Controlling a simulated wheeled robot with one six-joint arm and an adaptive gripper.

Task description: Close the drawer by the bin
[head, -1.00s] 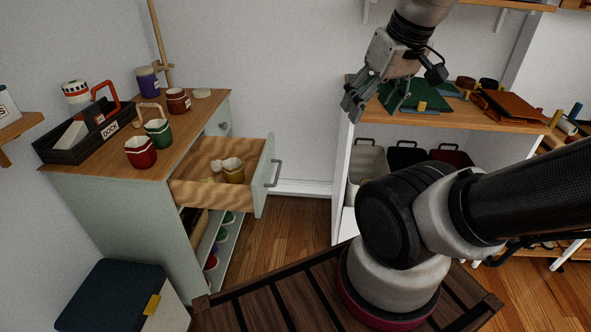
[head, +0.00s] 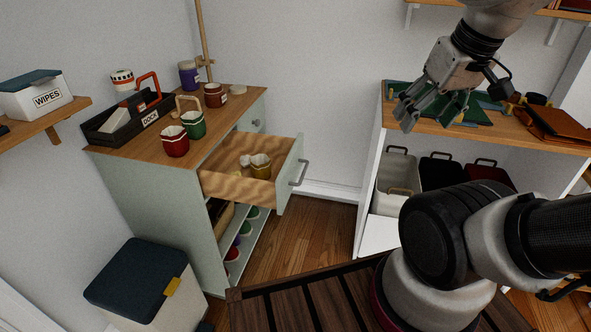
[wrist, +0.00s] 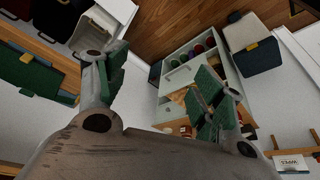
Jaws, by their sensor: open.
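The drawer (head: 238,187) stands pulled out from the upper part of a pale green cabinet (head: 145,195). Its front panel (head: 290,176) has a grey handle (head: 299,174) facing right.
The cabinet top holds a black tray (head: 120,125), red and green cups (head: 175,142) and jars. A white shelf unit (head: 370,165) with bins (head: 396,170) stands right. A wall shelf holds a wipes box (head: 38,97). Open floor (head: 310,235) lies between cabinet and shelf unit.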

